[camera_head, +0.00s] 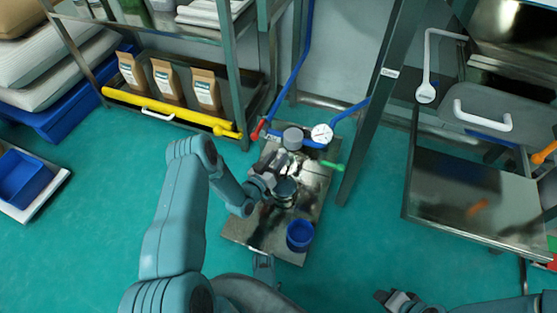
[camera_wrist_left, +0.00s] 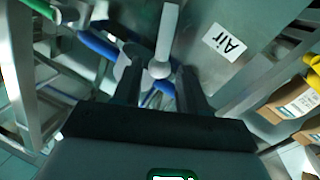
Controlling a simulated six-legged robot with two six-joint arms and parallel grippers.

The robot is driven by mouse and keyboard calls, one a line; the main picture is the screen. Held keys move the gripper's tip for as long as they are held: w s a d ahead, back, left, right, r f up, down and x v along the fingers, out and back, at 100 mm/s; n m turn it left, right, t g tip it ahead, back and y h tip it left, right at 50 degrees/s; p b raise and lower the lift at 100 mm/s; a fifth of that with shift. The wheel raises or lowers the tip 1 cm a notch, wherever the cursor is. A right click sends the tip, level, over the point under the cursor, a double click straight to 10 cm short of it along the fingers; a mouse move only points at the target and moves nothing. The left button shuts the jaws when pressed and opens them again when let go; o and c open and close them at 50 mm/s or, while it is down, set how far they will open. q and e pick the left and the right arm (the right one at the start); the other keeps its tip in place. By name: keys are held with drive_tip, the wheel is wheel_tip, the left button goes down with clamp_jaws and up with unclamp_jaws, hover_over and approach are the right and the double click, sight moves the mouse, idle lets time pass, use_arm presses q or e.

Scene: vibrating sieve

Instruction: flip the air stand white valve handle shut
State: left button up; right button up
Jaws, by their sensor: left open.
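The white valve handle (camera_wrist_left: 167,35) shows in the left wrist view as a pale bar with a rounded lower end, beside the upside-down "Air" label (camera_wrist_left: 225,42). My left gripper (camera_wrist_left: 160,82) is open, and the handle's rounded end lies between its fingertips in the picture; I cannot tell whether they touch. In the head view my left gripper (camera_head: 267,181) is over the metal stand (camera_head: 240,228), and I cannot make out the white handle there. My right gripper (camera_head: 396,299) is low at the right, and its jaws are unclear.
The stand carries blue piping, a round gauge (camera_head: 322,134), a red handle (camera_head: 258,130), a green handle (camera_head: 332,165) and a blue cup (camera_head: 300,236). A shelf with a yellow bar (camera_head: 170,110) stands behind left. A steel table (camera_head: 470,195) stands right. Green floor between is clear.

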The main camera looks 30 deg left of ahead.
use_arm(q)
drive_tip(key=shift+w, duration=0.55)
drive_tip(key=shift+c, duration=0.2)
clamp_jaws()
